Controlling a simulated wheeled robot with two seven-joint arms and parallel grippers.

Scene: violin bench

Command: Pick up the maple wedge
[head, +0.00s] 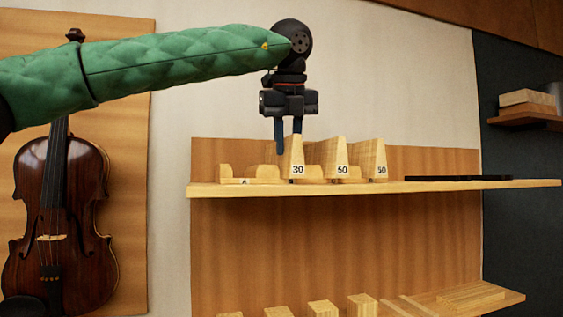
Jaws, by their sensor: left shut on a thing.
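Several pale wooden wedges stand on the upper wooden shelf in the head view. The nearest to my gripper is a wedge marked 30 (292,160), upright at its holder. A second wedge (338,158) and a third wedge (374,158) stand to its right, with number labels. My left gripper (288,143) points down from above and is shut on the wedge marked 30. One finger shows at the wedge's left side; the other is partly hidden behind its top. The wedge's base is still at shelf level. My right gripper is not in view.
An empty-looking wooden holder (248,175) sits left of the wedges. A flat dark item (457,178) lies on the shelf (430,186) at right. Several blocks (362,304) stand below. A violin (58,220) hangs at left. Clear space lies above the shelf at right.

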